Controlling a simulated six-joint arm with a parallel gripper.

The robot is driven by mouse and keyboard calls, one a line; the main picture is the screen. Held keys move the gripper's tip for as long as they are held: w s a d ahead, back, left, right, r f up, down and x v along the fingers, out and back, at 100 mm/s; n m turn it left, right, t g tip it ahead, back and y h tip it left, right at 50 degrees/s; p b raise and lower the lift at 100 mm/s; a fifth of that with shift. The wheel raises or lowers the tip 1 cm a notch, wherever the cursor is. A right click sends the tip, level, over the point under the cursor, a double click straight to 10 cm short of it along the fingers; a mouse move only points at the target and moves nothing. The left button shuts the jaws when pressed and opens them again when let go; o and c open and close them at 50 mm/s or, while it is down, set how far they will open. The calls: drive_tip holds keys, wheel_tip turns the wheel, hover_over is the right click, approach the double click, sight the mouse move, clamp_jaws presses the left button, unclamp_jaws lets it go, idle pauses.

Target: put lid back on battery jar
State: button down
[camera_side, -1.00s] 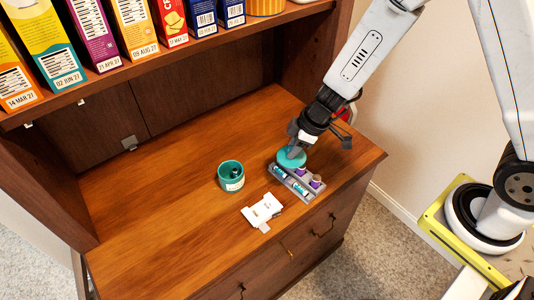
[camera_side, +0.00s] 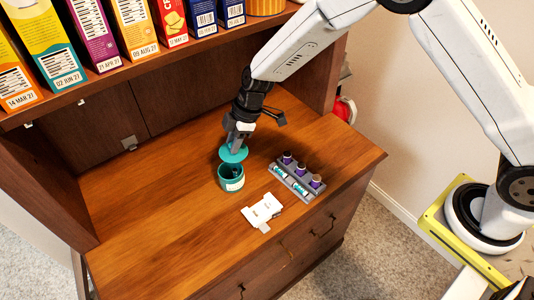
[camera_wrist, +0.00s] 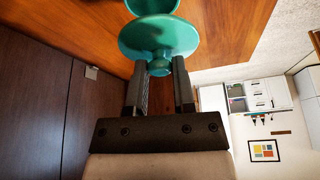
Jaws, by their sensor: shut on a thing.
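The battery jar (camera_side: 231,184) is a teal cup with a white label, standing upright on the wooden counter. Its rim also shows at the top of the wrist view (camera_wrist: 152,5). The teal round lid (camera_side: 233,153) is held just above the jar, toward its back side. In the wrist view the lid (camera_wrist: 158,38) hangs from its knob, which is between my fingers. My gripper (camera_wrist: 159,72) is shut on that knob; in the side view my gripper (camera_side: 236,144) is over the back of the jar. The lid looks apart from the rim; the exact gap is hard to tell.
A grey battery tray (camera_side: 294,180) with purple-topped and teal cells stands right of the jar. A white device with an open cover (camera_side: 262,211) lies in front. Cereal boxes (camera_side: 130,25) line the shelf above. The counter's left side is clear.

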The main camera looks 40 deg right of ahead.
sight(230, 158)
drive_tip(key=shift+w+a+n, duration=0.4)
drive_tip(key=shift+w+a, duration=0.15)
drive_tip(key=shift+a, duration=0.05)
drive_tip(key=shift+f, duration=0.2)
drive_tip(key=shift+f, duration=2.95)
drive_tip(key=shift+f, duration=0.25)
idle(0.3)
unclamp_jaws()
drive_tip(key=shift+r, duration=0.1)
idle(0.4)
drive_tip(key=shift+r, duration=3.4)
